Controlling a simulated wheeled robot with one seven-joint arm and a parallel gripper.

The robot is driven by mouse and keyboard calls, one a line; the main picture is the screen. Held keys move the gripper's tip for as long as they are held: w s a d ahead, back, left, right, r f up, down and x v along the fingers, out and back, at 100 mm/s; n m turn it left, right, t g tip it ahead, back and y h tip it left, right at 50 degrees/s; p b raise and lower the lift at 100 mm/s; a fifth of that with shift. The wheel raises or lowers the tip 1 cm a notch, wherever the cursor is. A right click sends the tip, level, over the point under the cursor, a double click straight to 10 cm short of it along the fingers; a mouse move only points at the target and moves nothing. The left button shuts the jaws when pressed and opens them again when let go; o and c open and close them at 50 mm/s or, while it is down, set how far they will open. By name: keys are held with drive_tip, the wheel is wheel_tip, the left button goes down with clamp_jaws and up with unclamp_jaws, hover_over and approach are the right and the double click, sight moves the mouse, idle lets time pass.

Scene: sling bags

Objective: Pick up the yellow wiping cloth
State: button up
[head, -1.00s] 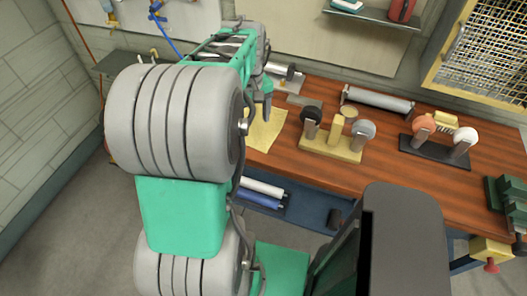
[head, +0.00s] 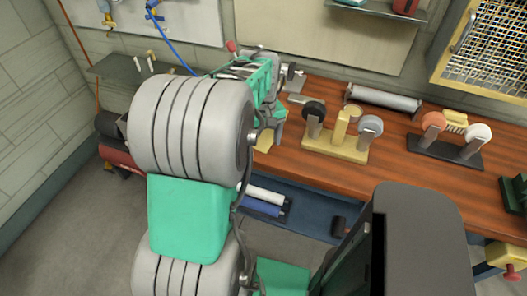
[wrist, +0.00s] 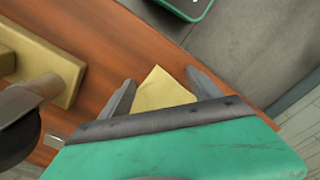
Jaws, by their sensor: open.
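The yellow wiping cloth (head: 264,141) lies on the wooden bench near its left front part. In the head view my arm hides most of it. In the wrist view the cloth (wrist: 160,92) shows as a flat pale yellow piece with a pointed corner, partly hidden by my gripper's body. My gripper (wrist: 161,80) is open, its two grey fingers on either side of the visible cloth. I cannot tell how high the fingers are above it. In the head view my gripper (head: 276,122) is at the left part of the bench, partly hidden by my arm.
A yellow stand (head: 335,146) with round-headed tools is right of the cloth, and shows close in the wrist view (wrist: 45,65). A grey roller (head: 384,99) lies behind it. A black stand (head: 444,151) is farther right. Below the bench is a blue shelf (head: 310,218) with rolls.

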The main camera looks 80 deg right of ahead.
drive_tip(key=c, duration=1.4)
idle(0.4)
drive_tip(key=shift+r, duration=0.1)
drive_tip(key=shift+c, duration=0.9)
wheel_tip(320, 180, up, 12)
drive_tip(key=p, duration=0.8)
drive_tip(key=shift+p, duration=0.4)
clamp_jaws()
wheel_tip(320, 180, up, 18)
drive_tip(key=p, duration=0.7)
